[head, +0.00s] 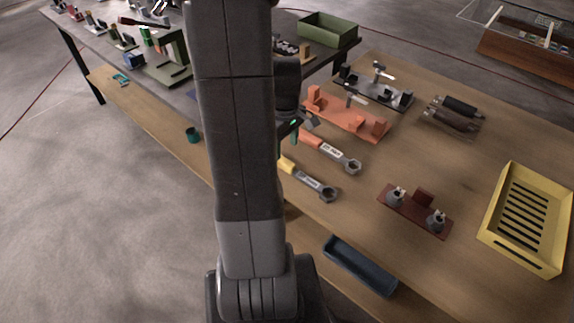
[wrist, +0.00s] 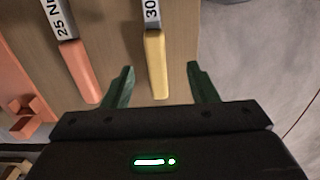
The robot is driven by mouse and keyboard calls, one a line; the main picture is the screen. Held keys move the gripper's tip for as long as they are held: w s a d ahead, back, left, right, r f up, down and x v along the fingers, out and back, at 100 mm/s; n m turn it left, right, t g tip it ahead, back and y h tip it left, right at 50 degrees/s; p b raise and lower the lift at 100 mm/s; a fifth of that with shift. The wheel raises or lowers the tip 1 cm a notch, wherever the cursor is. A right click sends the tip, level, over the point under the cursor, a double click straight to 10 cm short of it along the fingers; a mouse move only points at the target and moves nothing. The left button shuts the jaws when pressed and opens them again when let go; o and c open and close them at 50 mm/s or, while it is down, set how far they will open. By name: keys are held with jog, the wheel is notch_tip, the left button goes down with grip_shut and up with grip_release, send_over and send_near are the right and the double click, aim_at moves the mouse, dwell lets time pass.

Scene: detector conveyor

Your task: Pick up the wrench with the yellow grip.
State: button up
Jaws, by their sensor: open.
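The wrench with the yellow grip (head: 311,182) lies on the wooden table, its grey ring head toward the lower right in the head view. In the wrist view its yellow grip (wrist: 157,62) shows with a label reading 30. My gripper (wrist: 161,82) is open and empty, with one green finger on each side of the yellow grip's end. I cannot tell whether the fingers are down at the grip's height. In the head view my arm hides most of my gripper (head: 296,128). A second wrench with an orange-red grip (wrist: 80,70) lies beside it; its label reads 25.
An orange fixture (head: 345,116) lies behind the wrenches. A dark red holder (head: 414,212) and a yellow slotted crate (head: 487,235) stand to the right. A dark blue tray (head: 360,266) sits lower, at the near side. A green bin (head: 328,30) stands at the back.

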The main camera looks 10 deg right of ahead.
aim_at(288, 162)
jog(key=shift+w+d+f, duration=0.1)
jog(key=shift+d+f, duration=0.05)
jog(key=shift+f, duration=1.6)
jog(key=shift+w+d+f, duration=0.1)
jog(key=shift+d+f, duration=0.05)
jog(key=shift+f, duration=1.55)
jog(key=shift+c, duration=0.2)
grip_shut()
